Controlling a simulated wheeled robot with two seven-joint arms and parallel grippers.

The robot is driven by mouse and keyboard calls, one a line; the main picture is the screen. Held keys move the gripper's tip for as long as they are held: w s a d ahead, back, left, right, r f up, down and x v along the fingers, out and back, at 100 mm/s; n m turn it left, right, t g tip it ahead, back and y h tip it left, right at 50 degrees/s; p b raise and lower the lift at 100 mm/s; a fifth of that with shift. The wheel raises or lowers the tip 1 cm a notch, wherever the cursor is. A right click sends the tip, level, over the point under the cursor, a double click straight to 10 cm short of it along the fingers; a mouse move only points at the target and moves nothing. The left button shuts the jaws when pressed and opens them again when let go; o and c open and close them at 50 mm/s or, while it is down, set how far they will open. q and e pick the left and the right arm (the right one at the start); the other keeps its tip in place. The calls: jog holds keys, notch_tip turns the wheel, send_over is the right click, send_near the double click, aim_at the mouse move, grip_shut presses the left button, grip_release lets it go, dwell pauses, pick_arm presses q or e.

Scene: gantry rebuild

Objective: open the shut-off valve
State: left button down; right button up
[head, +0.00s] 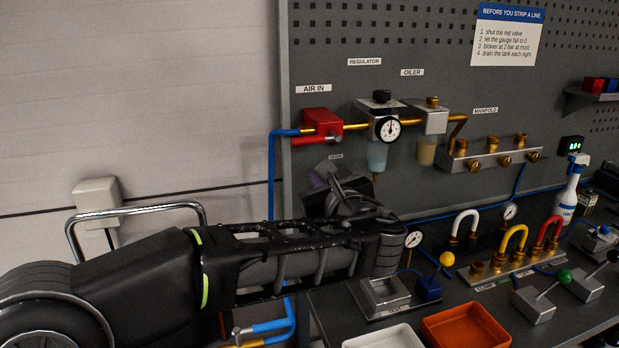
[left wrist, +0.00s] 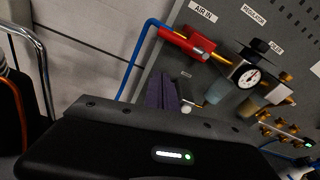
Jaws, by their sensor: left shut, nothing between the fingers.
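The shut-off valve (head: 322,122) is a red block under the AIR IN label on the grey pegboard. A blue hose meets it on the left and a brass pipe leaves on the right. A red bar, seemingly its lever, runs along its lower side, roughly in line with the pipe. The red valve also shows in the left wrist view (left wrist: 190,43). My left gripper (head: 328,178) is below the valve, apart from it, with its dark purple fingers pointing up towards the board. The fingers (left wrist: 165,92) are shut and empty. My right gripper is not seen.
Right of the valve are the regulator with its gauge (head: 388,129), the oiler (head: 432,119) and the brass-fitted manifold (head: 490,156). The blue hose (head: 271,180) drops left of my gripper. An orange tray (head: 466,328) and small gauges crowd the bench below.

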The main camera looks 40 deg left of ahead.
pick_arm(q)
jog(key=shift+v, duration=1.15)
jog(key=shift+f, duration=0.1)
